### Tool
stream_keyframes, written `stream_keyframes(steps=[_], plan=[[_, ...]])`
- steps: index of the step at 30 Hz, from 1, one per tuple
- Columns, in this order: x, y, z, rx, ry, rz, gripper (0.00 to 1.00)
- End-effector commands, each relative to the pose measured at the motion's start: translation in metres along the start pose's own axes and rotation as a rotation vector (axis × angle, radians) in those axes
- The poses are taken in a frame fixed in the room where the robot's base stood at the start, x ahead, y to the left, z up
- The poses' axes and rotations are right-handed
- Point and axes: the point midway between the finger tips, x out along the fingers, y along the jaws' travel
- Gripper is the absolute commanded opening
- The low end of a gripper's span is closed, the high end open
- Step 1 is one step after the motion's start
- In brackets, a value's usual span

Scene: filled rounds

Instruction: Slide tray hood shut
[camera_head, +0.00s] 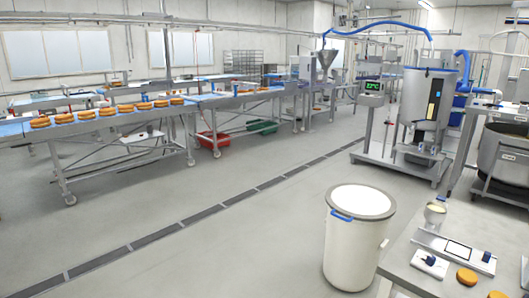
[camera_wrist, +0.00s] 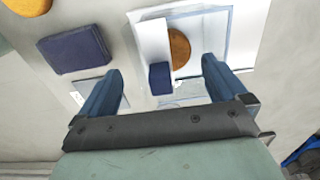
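In the wrist view, my gripper (camera_wrist: 161,72) is open, one blue finger on each side. A small blue block (camera_wrist: 160,79) shows between the fingers, with visible gaps on both sides; I cannot tell its height relative to the fingertips. It stands at the edge of a white panel (camera_wrist: 149,44), which looks like the tray hood. The pale tray (camera_wrist: 225,42) with a thin blue outline lies beside the panel, and an orange round (camera_wrist: 180,47) shows there, partly hidden by the panel. In the head view, the tray (camera_head: 428,240) lies on the table at right; my gripper is not in view.
A dark blue block (camera_wrist: 75,49) lies left of the tray in the wrist view. A white bin (camera_head: 352,250) stands beside the table.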

Motion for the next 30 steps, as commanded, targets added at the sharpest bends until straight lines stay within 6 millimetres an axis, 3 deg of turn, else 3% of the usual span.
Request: stream_keyframes(steps=[1, 8, 30], plan=[[0.009, 0.004, 0.001, 0.000, -0.002, 0.018, 0.98], [0.003, 0.004, 0.001, 0.000, -0.002, 0.017, 0.98], [-0.060, 0.000, 0.000, 0.000, -0.001, 0.006, 0.98]])
